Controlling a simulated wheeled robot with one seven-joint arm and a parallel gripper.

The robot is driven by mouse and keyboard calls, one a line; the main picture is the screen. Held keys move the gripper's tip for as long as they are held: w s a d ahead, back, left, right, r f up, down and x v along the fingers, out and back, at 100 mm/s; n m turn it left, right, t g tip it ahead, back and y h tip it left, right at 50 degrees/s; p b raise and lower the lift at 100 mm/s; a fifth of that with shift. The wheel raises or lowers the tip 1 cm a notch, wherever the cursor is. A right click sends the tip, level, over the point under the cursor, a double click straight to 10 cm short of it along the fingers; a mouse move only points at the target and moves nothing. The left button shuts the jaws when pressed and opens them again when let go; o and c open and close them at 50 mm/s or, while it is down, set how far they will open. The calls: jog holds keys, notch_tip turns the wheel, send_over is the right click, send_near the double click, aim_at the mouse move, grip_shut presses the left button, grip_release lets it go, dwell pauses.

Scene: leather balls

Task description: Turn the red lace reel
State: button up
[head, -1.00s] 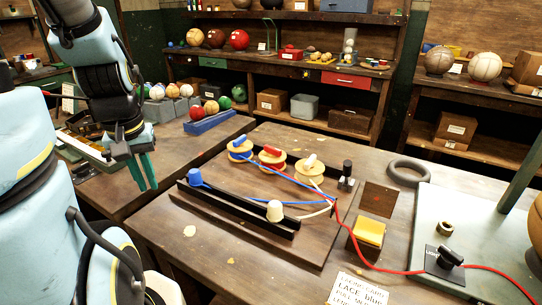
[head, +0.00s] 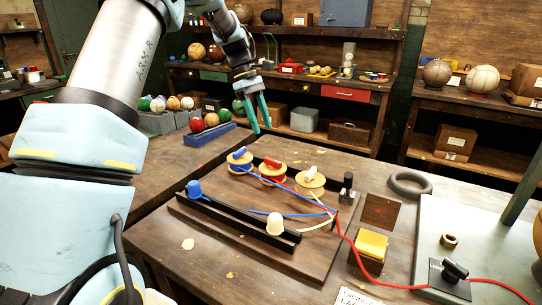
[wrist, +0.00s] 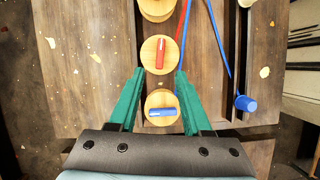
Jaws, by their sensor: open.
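The red lace reel (head: 273,178) is a round wooden disc with a red handle on top, in the middle of a row of three on the dark board. It shows in the wrist view (wrist: 149,53) with its handle pointing along the picture's height. The blue-handled reel (head: 239,168) is to its left, and the white-handled reel (head: 310,189) to its right. My gripper (head: 258,130) is open and empty above and behind the reels. In the wrist view my gripper (wrist: 160,73) has its teal fingers either side of the blue-handled reel, tips just short of the red reel.
A black rail (head: 245,224) with a blue cup (head: 194,190) and a cream cup (head: 275,224) lies in front of the reels. Red, blue and cream laces run over the board. A yellow block (head: 371,244) and a black ring (head: 409,182) sit to the right.

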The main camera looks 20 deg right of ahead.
aim_at(273, 160)
jog(key=p+x, duration=0.2)
jog(key=x, duration=0.8)
jog(key=shift+f, duration=0.15)
grip_shut()
